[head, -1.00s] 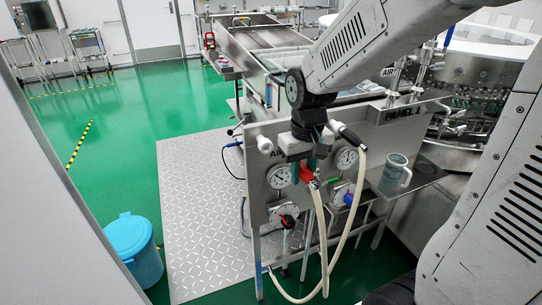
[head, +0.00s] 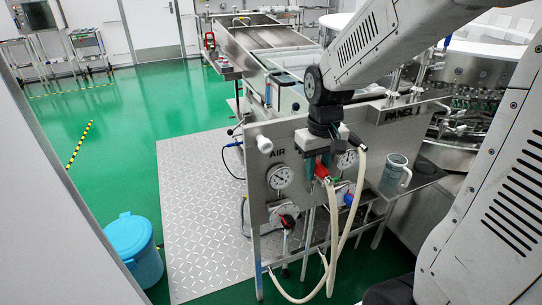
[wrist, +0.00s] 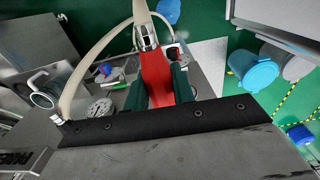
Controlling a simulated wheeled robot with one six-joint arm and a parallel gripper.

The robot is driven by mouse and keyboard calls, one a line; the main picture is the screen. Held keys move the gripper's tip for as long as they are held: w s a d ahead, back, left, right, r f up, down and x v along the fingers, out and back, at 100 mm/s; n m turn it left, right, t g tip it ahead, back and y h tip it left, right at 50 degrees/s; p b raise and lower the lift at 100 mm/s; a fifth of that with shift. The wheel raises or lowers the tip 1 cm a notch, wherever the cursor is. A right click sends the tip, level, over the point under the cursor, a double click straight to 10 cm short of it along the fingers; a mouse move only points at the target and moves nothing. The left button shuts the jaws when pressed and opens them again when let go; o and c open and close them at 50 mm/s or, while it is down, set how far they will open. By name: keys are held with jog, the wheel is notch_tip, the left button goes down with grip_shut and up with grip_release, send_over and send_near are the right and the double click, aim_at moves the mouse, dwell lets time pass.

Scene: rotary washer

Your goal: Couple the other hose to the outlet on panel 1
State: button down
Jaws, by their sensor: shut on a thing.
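My gripper (head: 319,168) is in front of the steel panel (head: 310,245), right of the AIR label, and shut on a red hose coupling (head: 323,172). In the wrist view, the green fingers clasp the red coupling (wrist: 157,72) from both sides. A cream hose (head: 335,225) hangs from it. A white round stub (head: 264,145) sticks out at the panel's upper left. I cannot tell which fitting is the outlet.
A grey mug (head: 394,170) stands on the side shelf. A blue bin (head: 134,243) stands left of the metal floor plate (head: 205,220).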

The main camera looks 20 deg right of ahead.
jog(key=d, duration=0.4)
dwell(0.8)
jog(key=shift+w, duration=0.1)
jog(key=shift+w, duration=2.8)
jog(key=shift+w, duration=0.7)
dwell(0.4)
jog(key=c, duration=1.1)
grip_release()
